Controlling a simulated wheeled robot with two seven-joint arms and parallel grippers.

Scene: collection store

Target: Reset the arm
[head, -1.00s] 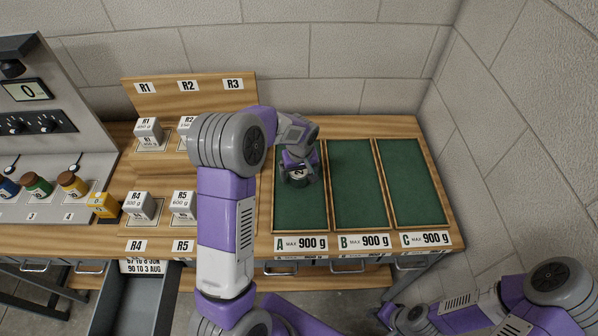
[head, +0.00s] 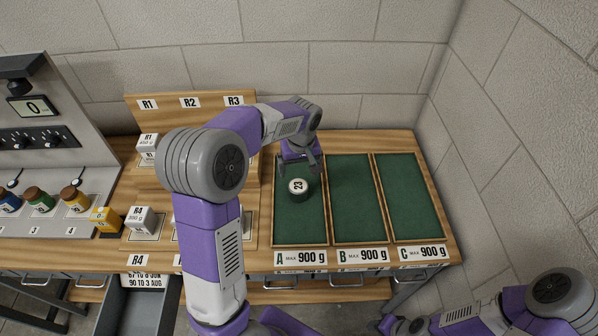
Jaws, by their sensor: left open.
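My left gripper (head: 300,166) is open and empty, above tray A near its back. Its fingers point down, apart from the round piece below. That dark round piece with a white top marked 23 (head: 298,187) sits in green tray A (head: 299,224). My left arm reaches in from the bottom, across the rack of weights, and hides part of it. My right arm is folded at the bottom right; its gripper (head: 384,325) is at the lower edge, too small and cut off to tell its jaws.
Green trays B (head: 357,205) and C (head: 408,205) are empty. A yellow block (head: 104,219) and several jars are at left. An open drawer (head: 137,302) hangs below. A wall bounds the right.

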